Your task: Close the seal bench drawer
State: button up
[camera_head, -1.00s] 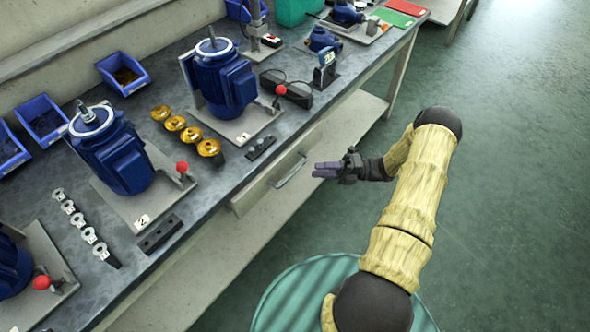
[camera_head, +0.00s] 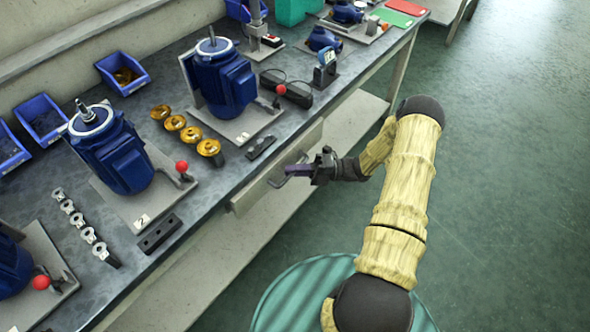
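The seal bench drawer (camera_head: 252,190) is the pale front panel below the edge of the grey bench top, beneath the motor stands. I cannot tell how far it stands out. Its grey bar handle (camera_head: 274,183) is partly hidden behind my fingers. My arm reaches in from the right.
Blue motors (camera_head: 225,85) on grey plates with red-knobbed levers, brass cups (camera_head: 208,148) and blue bins (camera_head: 122,73) stand on the bench (camera_head: 185,203). A pale lower shelf (camera_head: 350,122) runs beneath. The green floor (camera_head: 500,200) at the right is clear.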

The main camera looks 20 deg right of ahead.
aim_at(288, 163)
jog(key=shift+w, duration=0.1)
grip_shut()
jog(key=shift+w+a, duration=0.65)
jog(key=shift+w, duration=0.25)
jog(key=shift+w+a, duration=0.6)
jog(key=shift+w, duration=0.25)
jog(key=o, duration=0.6)
grip_release()
jog(key=shift+c, duration=0.2)
jog(key=shift+o, duration=0.7)
jog(key=shift+f, duration=0.1)
jog(key=v, duration=1.7)
jog(key=shift+d, duration=0.25)
jog(key=shift+r, duration=0.2)
